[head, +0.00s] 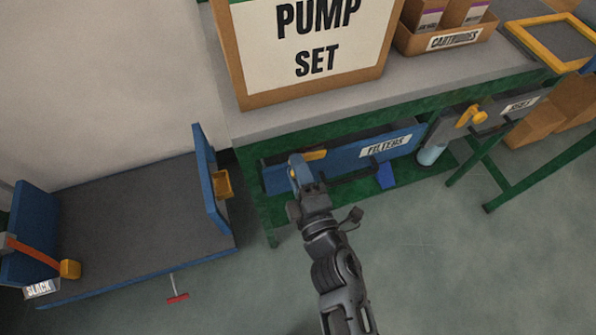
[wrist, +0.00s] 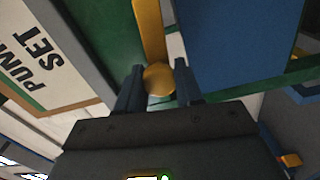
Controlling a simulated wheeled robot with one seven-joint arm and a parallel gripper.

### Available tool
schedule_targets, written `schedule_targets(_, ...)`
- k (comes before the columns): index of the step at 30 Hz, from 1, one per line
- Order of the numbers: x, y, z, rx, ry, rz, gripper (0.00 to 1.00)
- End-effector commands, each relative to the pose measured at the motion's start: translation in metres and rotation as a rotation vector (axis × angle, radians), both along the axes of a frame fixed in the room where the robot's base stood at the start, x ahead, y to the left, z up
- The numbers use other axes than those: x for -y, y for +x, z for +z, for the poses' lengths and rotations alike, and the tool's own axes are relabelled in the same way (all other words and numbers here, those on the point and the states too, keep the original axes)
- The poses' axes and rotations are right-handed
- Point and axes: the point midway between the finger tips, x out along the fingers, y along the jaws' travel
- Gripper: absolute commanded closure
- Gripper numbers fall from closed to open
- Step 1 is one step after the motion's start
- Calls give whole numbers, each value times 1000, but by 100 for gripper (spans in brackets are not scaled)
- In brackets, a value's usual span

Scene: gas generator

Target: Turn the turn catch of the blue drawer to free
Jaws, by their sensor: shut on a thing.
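The blue drawer (head: 345,157) has a white FILTERS label and sits under the bench in the head view. Its blue front also shows in the wrist view (wrist: 235,40). The yellow turn catch (head: 315,155) is a bar at the drawer's left upper part, lying roughly along the drawer in the head view. In the wrist view the catch (wrist: 152,30) runs up from a round yellow end between the fingers. My gripper (head: 297,168) is shut on that end; its two fingers also show in the wrist view (wrist: 159,86). My gripper partly hides the catch in the head view.
The green bench frame (head: 262,215) borders the drawer. A grey drawer (head: 505,112) with a yellow catch (head: 470,116) is to the right. A blue-ended cart (head: 120,225) is at left.

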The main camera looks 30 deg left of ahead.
Motion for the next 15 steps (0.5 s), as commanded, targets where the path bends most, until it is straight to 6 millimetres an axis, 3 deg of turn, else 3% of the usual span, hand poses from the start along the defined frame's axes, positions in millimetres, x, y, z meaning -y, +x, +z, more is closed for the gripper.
schedule_targets(15,-1,-1,-1,110,-95,3,100)
